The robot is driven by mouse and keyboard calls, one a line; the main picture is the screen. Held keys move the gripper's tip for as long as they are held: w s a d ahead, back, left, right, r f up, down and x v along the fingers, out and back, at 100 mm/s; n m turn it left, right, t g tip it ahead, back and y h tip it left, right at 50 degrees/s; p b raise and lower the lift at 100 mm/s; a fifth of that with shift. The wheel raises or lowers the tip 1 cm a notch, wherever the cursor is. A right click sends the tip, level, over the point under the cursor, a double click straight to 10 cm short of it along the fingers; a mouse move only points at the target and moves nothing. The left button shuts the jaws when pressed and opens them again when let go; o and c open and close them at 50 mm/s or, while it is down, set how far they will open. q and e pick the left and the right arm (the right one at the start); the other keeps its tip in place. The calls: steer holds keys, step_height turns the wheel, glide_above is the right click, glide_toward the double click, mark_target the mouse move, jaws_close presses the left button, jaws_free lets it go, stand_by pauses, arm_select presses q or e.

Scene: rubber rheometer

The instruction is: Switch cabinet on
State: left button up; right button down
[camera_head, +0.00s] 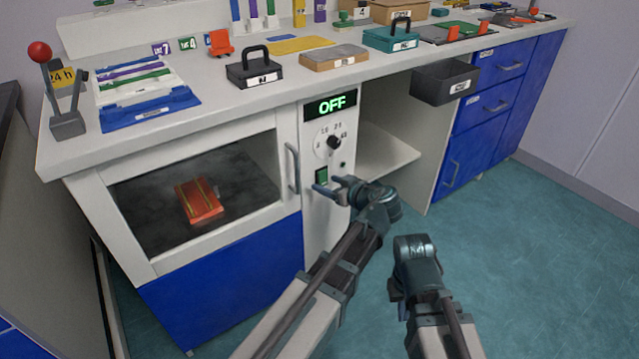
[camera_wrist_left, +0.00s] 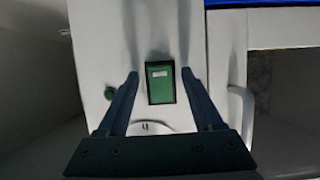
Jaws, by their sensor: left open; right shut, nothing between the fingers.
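The cabinet's control panel (camera_head: 328,160) is a white strip with a black display (camera_head: 331,105) that reads "OFF" in green. Below it is a dial with a black knob (camera_head: 334,142). A green rocker switch (camera_head: 321,177) in a black frame sits under the dial; it also shows in the left wrist view (camera_wrist_left: 160,82). My left gripper (camera_head: 325,189) is open in front of the panel, by the switch. In the wrist view its fingers (camera_wrist_left: 158,80) stand on both sides of the switch; contact cannot be told. My right gripper (camera_head: 396,290) is low at the right, its fingers barely visible.
Left of the panel, a cabinet door with a window (camera_head: 190,195) and a handle (camera_head: 292,168) is shut, an orange block (camera_head: 199,201) behind it. A dark bin (camera_head: 444,82) hangs at right. The floor is clear.

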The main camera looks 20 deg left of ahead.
arm_select(q)
jaws_close()
steer(key=shift+f+b, duration=0.2)
steer(key=shift+b, duration=0.25)
steer(key=f+t+y+b, duration=0.1)
steer(key=b, duration=0.4)
steer(key=shift+y, duration=0.4)
steer(key=shift+r+t+y+b, duration=0.3)
steer(key=shift+t+b, duration=0.2)
steer(key=shift+b, duration=0.15)
jaws_free()
